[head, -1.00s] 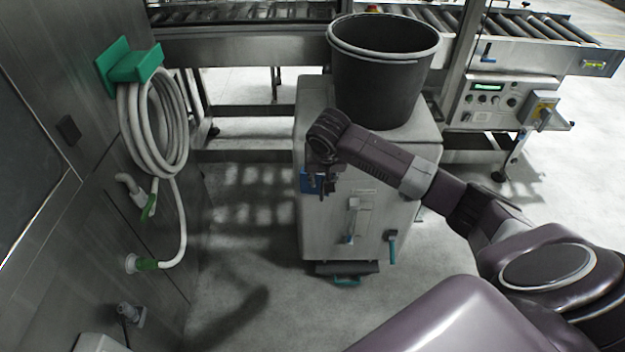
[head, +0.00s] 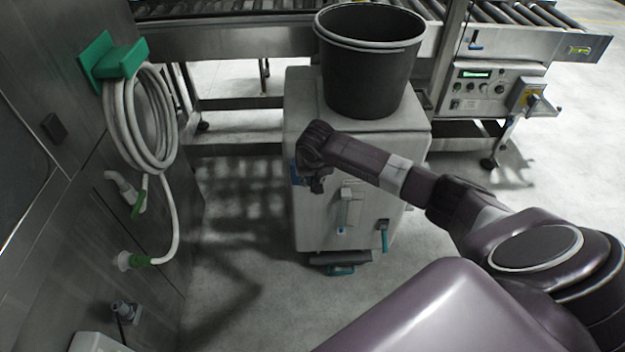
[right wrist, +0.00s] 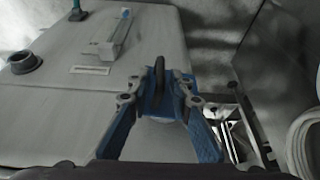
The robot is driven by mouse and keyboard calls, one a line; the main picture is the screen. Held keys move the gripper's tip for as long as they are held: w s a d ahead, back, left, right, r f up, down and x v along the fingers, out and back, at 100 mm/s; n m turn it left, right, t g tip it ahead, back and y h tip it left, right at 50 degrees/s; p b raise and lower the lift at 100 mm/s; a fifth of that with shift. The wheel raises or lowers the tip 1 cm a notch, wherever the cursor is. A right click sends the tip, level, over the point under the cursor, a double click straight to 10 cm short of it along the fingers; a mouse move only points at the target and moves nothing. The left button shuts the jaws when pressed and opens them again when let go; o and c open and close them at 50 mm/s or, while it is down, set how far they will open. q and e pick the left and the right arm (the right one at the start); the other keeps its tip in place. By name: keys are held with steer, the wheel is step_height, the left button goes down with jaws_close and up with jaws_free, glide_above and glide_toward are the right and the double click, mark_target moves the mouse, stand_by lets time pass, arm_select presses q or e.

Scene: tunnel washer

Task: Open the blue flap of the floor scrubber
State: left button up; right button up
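The floor scrubber (head: 306,225) is a pale grey box on the floor. In the head view a small blue patch, apparently its blue flap (head: 297,173), shows at the left edge of its front, mostly hidden behind my right gripper (head: 313,182). In the right wrist view my right gripper (right wrist: 162,82) has its fingertips close together, with a dark loop-like part (right wrist: 160,70) between them. Blue shows around and between the fingers; I cannot tell flap from finger links there. Whether the fingers grip the dark part is unclear. My left gripper is out of view.
A black bucket (head: 368,75) stands on the scrubber. A coiled hose (head: 148,120) on a green holder (head: 112,62) hangs on the metal wall at left. A roller conveyor (head: 230,42) and control box (head: 490,90) stand behind. The floor left of the scrubber is clear.

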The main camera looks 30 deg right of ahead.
jaws_close()
steer(key=shift+a, duration=0.1)
